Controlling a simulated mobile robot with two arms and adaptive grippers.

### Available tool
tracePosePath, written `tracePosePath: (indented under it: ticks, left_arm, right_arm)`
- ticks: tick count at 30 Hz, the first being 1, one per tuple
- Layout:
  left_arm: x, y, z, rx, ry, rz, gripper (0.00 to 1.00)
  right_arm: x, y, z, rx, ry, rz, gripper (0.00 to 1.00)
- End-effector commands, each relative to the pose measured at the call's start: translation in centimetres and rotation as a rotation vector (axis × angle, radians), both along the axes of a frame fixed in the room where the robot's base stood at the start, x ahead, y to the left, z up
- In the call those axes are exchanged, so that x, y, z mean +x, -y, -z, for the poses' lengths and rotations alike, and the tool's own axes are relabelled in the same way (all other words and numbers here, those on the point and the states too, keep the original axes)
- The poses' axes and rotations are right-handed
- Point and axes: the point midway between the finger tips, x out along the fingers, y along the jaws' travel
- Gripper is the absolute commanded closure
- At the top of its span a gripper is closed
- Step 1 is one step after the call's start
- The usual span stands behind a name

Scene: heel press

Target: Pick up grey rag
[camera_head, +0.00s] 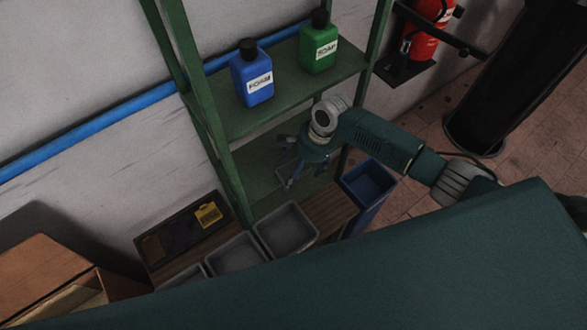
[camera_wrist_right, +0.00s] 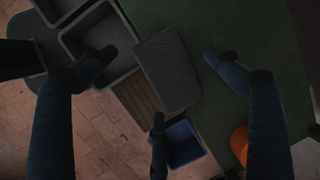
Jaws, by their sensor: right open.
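The grey rag (camera_wrist_right: 168,70) looks like a flat, folded dark grey rectangle in the right wrist view. It lies at the edge of the green lower shelf, between my spread fingers. In the head view a small greyish part of it (camera_head: 283,171) shows beside the fingers; the rest is hidden by my gripper. My right gripper (camera_head: 297,170) is open over the lower shelf and points down. Its fingers also show in the right wrist view (camera_wrist_right: 158,75), with nothing held between them. Whether they touch the rag I cannot tell. My left gripper is not in view.
The upper shelf (camera_head: 276,98) holds a blue bottle (camera_head: 254,77) and a green bottle (camera_head: 319,45). Green posts flank the arm. Grey trays (camera_head: 286,230) and a blue bin (camera_head: 369,186) stand below. An orange object (camera_wrist_right: 240,146) is near one finger.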

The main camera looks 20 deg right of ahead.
Motion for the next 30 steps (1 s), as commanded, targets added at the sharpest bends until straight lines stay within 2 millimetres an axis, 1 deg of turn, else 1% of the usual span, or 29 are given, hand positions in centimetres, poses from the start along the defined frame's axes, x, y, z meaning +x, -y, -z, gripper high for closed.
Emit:
tracePosePath:
  ticks: [2,5,6,9,20,25,26,30]
  left_arm:
    - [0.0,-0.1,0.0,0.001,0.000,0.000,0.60]
    - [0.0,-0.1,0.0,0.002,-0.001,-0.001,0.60]
    - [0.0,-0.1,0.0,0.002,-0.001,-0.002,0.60]
    - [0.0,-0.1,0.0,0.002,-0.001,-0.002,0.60]
    - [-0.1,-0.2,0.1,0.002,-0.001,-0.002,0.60]
    - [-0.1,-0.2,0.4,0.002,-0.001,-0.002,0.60]
    - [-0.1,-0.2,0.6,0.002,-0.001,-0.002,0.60]
    - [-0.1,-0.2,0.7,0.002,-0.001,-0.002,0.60]
  right_arm:
    - [0.0,0.0,0.0,0.000,0.000,0.000,0.11]
    - [0.0,0.0,0.0,0.000,0.000,0.000,0.29]
    - [0.0,0.0,0.0,0.000,0.000,0.000,0.37]
    - [0.0,0.0,-0.1,0.000,0.000,0.000,0.56]
    - [0.0,0.0,-0.1,0.000,0.001,0.000,0.56]
    - [-0.3,0.1,-0.6,0.001,0.001,0.000,0.56]
    - [-0.4,0.1,-0.8,0.001,0.002,-0.001,0.56]
    - [-0.2,0.1,-3.1,0.002,0.004,-0.002,0.56]
